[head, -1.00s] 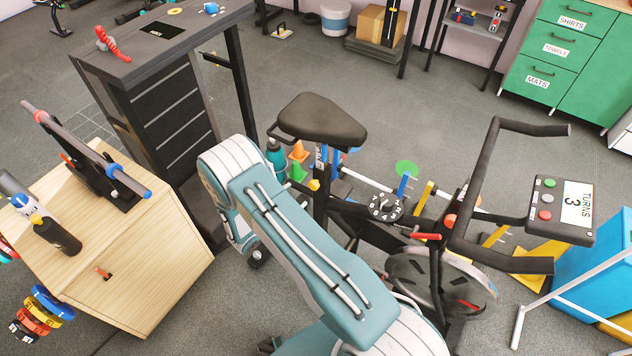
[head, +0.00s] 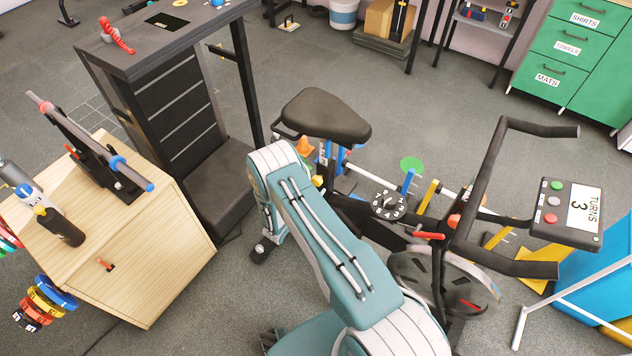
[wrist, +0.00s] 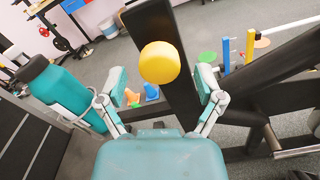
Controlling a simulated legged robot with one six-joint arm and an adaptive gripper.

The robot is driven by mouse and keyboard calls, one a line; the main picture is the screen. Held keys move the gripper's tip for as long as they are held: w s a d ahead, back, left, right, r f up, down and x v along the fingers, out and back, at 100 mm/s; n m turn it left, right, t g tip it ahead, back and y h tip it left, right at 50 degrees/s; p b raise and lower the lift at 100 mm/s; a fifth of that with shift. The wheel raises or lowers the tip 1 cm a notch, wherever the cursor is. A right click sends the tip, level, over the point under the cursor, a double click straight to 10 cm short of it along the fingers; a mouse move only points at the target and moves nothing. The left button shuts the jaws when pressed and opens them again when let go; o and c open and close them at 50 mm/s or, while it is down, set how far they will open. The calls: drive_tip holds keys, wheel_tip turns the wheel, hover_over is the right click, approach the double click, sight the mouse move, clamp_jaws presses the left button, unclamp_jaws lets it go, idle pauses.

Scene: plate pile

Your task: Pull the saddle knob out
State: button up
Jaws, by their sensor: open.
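The saddle knob (wrist: 159,62) is a round yellow knob on the dark seat post of the exercise bike, seen nearly face on in the wrist view. In the head view only a small yellow bit of the knob (head: 318,181) shows beside my arm, below the black saddle (head: 326,115). My gripper (wrist: 162,82) is open, with one teal-padded finger to the left of the knob and one to the right. Both fingers look apart from the knob; the remaining distance is hard to tell. In the head view my arm hides the gripper.
A teal bottle (wrist: 72,95) with a dark cap stands close left of my gripper in the wrist view. The bike's handlebar (head: 487,190) and console (head: 567,212) are at right. A wooden cabinet (head: 150,262) and black tower (head: 180,100) stand at left.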

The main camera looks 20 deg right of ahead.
drive_tip(key=shift+x, duration=0.8)
clamp_jaws()
drive_tip(key=shift+v, duration=1.1)
unclamp_jaws()
drive_tip(key=shift+a, duration=0.1)
